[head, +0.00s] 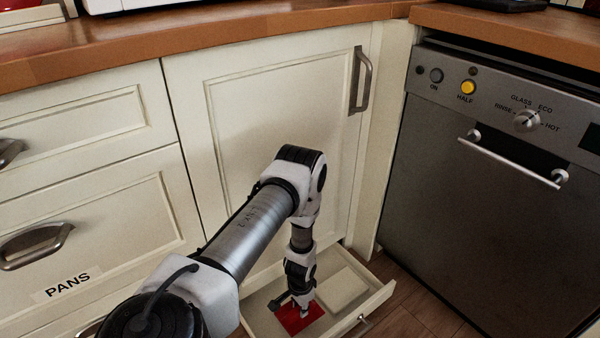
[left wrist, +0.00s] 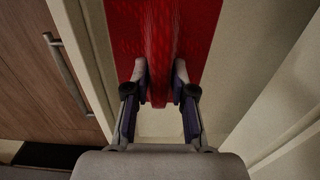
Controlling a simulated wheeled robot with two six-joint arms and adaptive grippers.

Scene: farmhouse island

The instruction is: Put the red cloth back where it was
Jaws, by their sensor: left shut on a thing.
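The red cloth (head: 299,318) lies low inside an open, pale, shallow drawer (head: 262,318) near the floor. My left gripper (head: 303,309) reaches down into the drawer at the cloth. In the left wrist view the left gripper (left wrist: 160,84) is shut on a raised fold of the red cloth (left wrist: 203,30), with the fold between its two fingers. The rest of the cloth spreads flat beyond the fingers. My right gripper is in neither view.
A pale flat block or folded item (head: 340,288) lies in the drawer beside the cloth. A closed cupboard door (head: 270,110) stands above and behind. A dishwasher (head: 480,190) stands at the right, with brown wooden floor (head: 420,300) before it. Drawers, one labelled PANS (head: 67,285), are at the left.

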